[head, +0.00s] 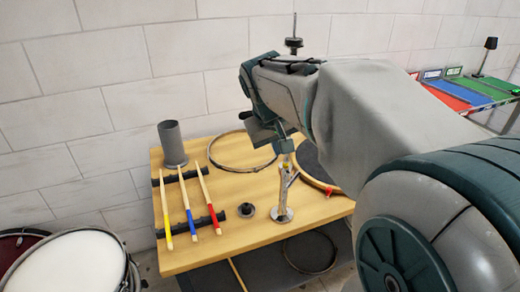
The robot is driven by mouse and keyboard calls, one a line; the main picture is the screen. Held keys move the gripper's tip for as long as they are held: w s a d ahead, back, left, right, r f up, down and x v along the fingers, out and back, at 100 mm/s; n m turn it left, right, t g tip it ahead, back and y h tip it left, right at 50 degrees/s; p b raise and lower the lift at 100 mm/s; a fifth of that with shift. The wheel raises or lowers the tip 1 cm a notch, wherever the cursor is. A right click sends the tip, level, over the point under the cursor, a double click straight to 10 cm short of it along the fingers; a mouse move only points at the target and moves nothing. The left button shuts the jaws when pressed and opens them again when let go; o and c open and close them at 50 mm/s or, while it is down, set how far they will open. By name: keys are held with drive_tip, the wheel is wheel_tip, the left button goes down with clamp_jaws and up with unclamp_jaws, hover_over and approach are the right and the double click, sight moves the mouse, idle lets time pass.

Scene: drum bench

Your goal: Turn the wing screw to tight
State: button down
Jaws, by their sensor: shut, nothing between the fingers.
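A small metal stand (284,205) with a round base stands upright near the front edge of the wooden bench, right of its middle. The wing screw is too small to tell apart clearly from the metal parts at the top of the stand. My gripper (284,146) is above the stand's upper end, pointing down, shut and empty. I cannot tell whether its fingertips touch the metal parts. My arm comes in from the right and hides part of the bench's back right.
On the bench (188,257) are drumsticks on a black rack (217,212), a grey cup (173,143), a hoop (232,168), a small black piece (249,212) and a round dark pad (308,160). A white drum (72,265) stands at lower left.

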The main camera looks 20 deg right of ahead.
approach(293, 175)
wheel_tip(293, 175, down, 2)
drive_tip(key=w+a, duration=0.2)
drive_tip(key=shift+s+d+f+p, duration=0.15)
drive_tip(key=shift+d+f+p, duration=0.65)
drive_tip(key=shift+d+f, duration=0.9)
drive_tip(key=shift+d+r, duration=0.1)
drive_tip(key=shift+r+p, duration=0.15)
drive_tip(key=shift+p, duration=0.25)
